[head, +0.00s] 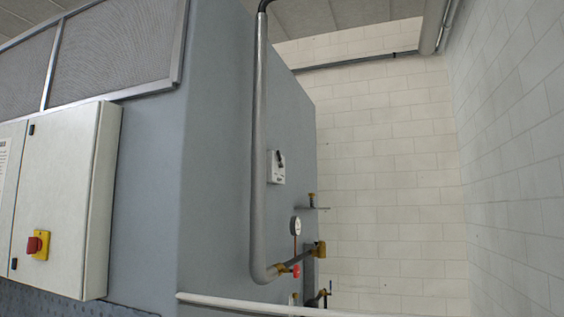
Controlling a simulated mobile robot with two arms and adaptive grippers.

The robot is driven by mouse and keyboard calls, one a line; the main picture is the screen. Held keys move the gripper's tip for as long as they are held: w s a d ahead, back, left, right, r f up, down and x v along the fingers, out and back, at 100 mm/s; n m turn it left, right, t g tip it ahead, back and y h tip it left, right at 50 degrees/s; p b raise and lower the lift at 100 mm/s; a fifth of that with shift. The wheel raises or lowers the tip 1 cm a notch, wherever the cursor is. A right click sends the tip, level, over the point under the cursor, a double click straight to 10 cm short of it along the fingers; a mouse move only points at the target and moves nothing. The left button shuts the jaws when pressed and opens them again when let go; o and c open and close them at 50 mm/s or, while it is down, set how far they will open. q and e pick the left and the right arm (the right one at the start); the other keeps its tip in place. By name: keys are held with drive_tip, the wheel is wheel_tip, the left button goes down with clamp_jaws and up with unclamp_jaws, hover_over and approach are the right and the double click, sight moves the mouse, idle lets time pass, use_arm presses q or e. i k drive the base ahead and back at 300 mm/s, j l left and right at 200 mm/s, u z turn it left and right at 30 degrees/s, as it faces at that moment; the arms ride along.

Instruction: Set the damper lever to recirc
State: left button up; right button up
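A small white plate (274,177) is fixed to the side face of the large grey-blue washer housing (222,190), right of centre. A short dark lever (281,159) sits at the plate's upper right. It looks like the damper lever, but the plate's markings are too small to read, so I cannot tell which setting it is at. A vertical grey pipe (258,150) runs just left of the plate and close to its edge. Neither of my grippers is in view.
A light cabinet (65,190) with a red stop knob (34,244) juts out at left. A round gauge (295,226), a red valve handle (295,271) and brass fittings sit below the plate. A white rail (230,304) crosses the bottom. A block wall (510,170) stands at right.

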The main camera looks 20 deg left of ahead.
sight(281, 166)
drive_tip(key=i+l+u, duration=0.15)
drive_tip(key=i, duration=2.45)
